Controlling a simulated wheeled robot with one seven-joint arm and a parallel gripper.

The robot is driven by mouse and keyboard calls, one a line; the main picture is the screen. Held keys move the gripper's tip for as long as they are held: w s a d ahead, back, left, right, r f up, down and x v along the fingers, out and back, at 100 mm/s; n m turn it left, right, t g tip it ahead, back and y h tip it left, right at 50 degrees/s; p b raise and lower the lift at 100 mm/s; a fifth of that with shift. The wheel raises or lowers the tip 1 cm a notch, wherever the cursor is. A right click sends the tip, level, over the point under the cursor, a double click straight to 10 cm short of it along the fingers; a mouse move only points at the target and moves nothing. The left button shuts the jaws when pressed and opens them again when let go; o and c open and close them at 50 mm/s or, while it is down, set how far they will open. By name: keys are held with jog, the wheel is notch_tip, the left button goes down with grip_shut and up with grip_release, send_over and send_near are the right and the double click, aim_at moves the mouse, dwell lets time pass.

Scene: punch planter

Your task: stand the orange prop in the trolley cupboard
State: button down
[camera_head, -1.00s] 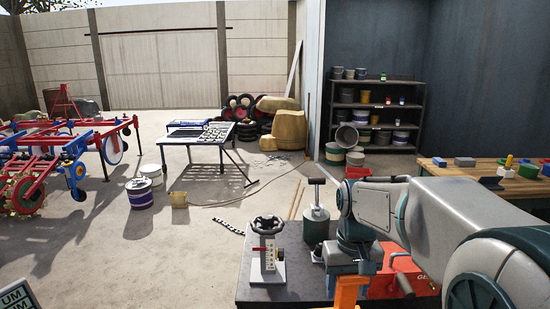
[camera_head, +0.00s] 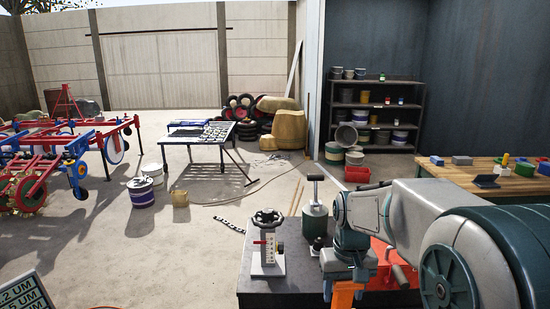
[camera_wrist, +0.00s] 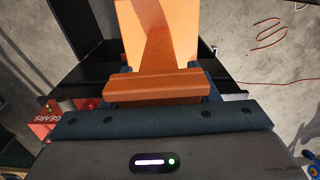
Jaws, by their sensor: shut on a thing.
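The orange prop (camera_wrist: 155,35) fills the upper middle of the wrist view, with a broad flat part and a thicker crossbar. My gripper (camera_wrist: 158,98) is shut on it at the crossbar. In the head view the orange prop (camera_head: 344,295) hangs below my wrist, by the front of the trolley, and its lower end is cut off by the picture edge. The trolley's dark top (camera_head: 270,292) shows there. In the wrist view black panels (camera_wrist: 85,75) lie on both sides of the prop; I take them as the trolley cupboard. I cannot tell whether the prop touches them.
A valve with a handwheel (camera_head: 267,240) and a green canister (camera_head: 315,222) stand on the trolley top. A red gears box (camera_wrist: 68,118) is close to my gripper's left in the wrist view. Open concrete floor (camera_head: 140,260) lies left of the trolley.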

jog(key=w+f, duration=0.1)
jog(key=f, duration=0.3)
jog(key=w+f, duration=0.1)
jog(key=f, duration=0.3)
jog(key=w+f, duration=0.1)
jog(key=f, duration=0.2)
jog(key=shift+w+f, duration=0.4)
notch_tip(320, 180, down, 10)
jog(key=shift+w+f+m, duration=0.25)
jog(key=shift+w+m, duration=0.05)
